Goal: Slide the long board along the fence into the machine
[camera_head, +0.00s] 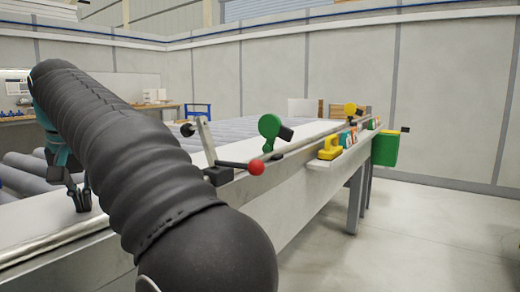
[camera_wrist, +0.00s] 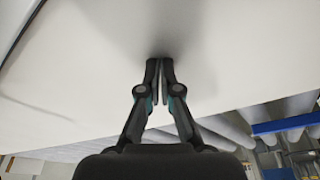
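The long white board (camera_wrist: 235,55) fills the upper part of the wrist view. In the head view its pale surface (camera_head: 30,218) lies flat at the left, along the front edge of the machine table, and passes behind my arm. My gripper (camera_wrist: 160,70) has its two fingers brought together, with only a thin dark gap between them and nothing seen in it. In the head view my gripper (camera_head: 80,205) points down at the board's surface; whether the tips touch it I cannot tell. The machine (camera_head: 300,180) runs away to the right; my arm hides part of it.
A lever with a red knob (camera_head: 256,168) and a green unit (camera_head: 269,128) stand along the machine's edge. Yellow parts (camera_head: 330,147) and a green box (camera_head: 385,148) are farther along. Grey rollers (camera_head: 28,170) lie behind the board. Open floor is at right.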

